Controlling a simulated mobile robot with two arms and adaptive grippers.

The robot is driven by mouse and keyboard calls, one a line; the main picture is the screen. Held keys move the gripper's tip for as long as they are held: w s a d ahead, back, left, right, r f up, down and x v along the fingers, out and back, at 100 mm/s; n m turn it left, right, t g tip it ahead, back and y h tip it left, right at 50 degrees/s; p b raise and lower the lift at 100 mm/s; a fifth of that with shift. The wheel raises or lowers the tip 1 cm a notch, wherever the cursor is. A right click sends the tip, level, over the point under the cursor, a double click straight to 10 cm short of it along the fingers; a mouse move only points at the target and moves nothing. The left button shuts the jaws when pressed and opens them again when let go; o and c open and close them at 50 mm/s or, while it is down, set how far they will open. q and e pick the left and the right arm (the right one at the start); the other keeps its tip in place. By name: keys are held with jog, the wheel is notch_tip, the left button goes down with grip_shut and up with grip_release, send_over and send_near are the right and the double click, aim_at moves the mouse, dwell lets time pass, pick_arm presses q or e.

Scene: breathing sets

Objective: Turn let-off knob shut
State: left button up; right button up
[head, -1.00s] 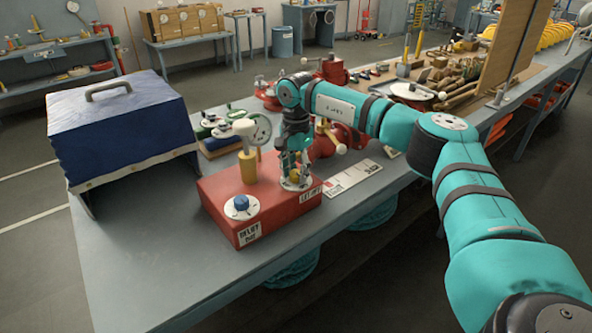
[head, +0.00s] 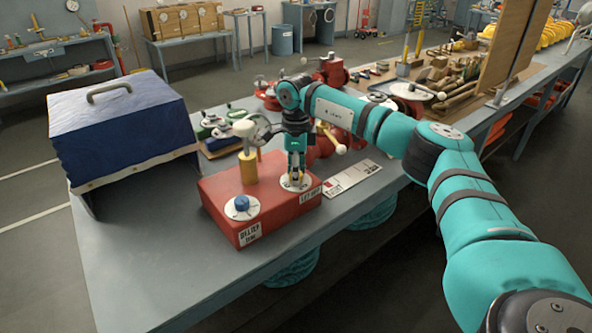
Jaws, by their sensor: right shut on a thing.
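A red box (head: 236,202) stands on the grey bench. Its right side carries a white round dial plate (head: 303,186) beside a label that seems to read "LET-OFF". My right gripper (head: 296,178) points straight down over that plate and is shut on the yellow let-off knob, which is mostly hidden between the fingers. A blue knob (head: 242,203) sits on another white dial plate at the box's front left. A yellow post (head: 248,168) with a pale top rises between the two dials. My left gripper is out of view.
A blue-covered case (head: 118,125) with a handle stands at the left of the bench (head: 150,270). Green-handled valves (head: 216,128) and red valves (head: 330,75) stand behind the box. A white card (head: 352,178) lies to the right. The bench front is clear.

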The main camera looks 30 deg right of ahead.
jog(key=m, duration=0.3)
jog(key=shift+m, duration=0.4)
jog(key=shift+r+m+p, duration=0.1)
jog(key=shift+m+p, duration=0.2)
jog(key=shift+m, duration=1.5)
jog(key=o, duration=1.1)
jog(key=shift+o, duration=0.2)
notch_tip(320, 180, up, 12)
